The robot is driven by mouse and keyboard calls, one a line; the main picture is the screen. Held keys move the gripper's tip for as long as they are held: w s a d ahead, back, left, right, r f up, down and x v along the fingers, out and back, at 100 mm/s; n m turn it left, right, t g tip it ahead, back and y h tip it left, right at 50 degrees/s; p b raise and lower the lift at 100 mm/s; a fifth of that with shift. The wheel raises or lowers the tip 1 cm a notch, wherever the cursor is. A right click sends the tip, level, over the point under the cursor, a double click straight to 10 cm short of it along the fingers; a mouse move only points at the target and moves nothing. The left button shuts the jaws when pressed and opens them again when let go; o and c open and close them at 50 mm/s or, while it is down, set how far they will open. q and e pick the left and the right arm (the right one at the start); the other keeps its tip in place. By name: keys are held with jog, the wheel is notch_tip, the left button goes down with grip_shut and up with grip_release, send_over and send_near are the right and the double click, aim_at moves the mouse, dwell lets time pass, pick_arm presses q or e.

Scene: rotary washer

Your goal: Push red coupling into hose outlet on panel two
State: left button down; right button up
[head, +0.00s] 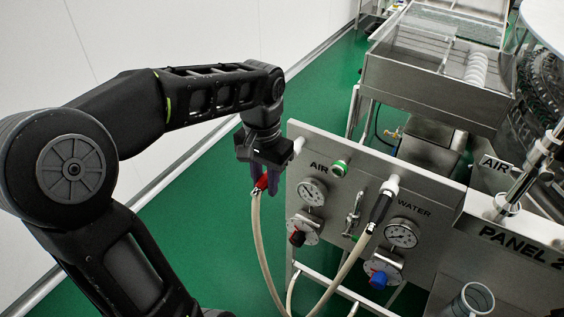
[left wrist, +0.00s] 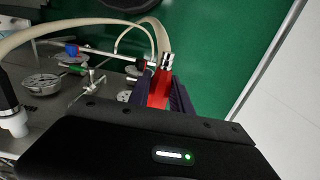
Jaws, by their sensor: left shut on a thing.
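My left gripper (head: 263,183) is shut on the red coupling (head: 262,182), which has a cream hose hanging from its lower end. In the left wrist view the red coupling (left wrist: 159,90) sits between the two dark purple fingers, with a metal end beyond it. The gripper is held left of a grey metal panel (head: 330,223) marked AIR and WATER, apart from its face. A green-ringed fitting (head: 340,168) is beside the AIR mark. The PANEL 2 lettering (head: 521,246) is on a separate metal surface at the right; I cannot tell which fitting is its hose outlet. My right gripper is not in view.
A black coupling (head: 381,208) with a cream hose hangs from the white WATER fitting (head: 391,185). Green floor (head: 200,200) is free at the left.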

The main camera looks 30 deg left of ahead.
pick_arm(q)
jog(key=shift+s, duration=1.6)
jog(key=shift+d, duration=0.2)
jog(key=shift+d+b, duration=0.35)
jog(key=shift+d, duration=1.5)
jog(key=shift+w+d, duration=0.1)
jog(key=shift+d, duration=1.9)
jog(key=shift+d, duration=2)
jog(key=shift+w, duration=0.15)
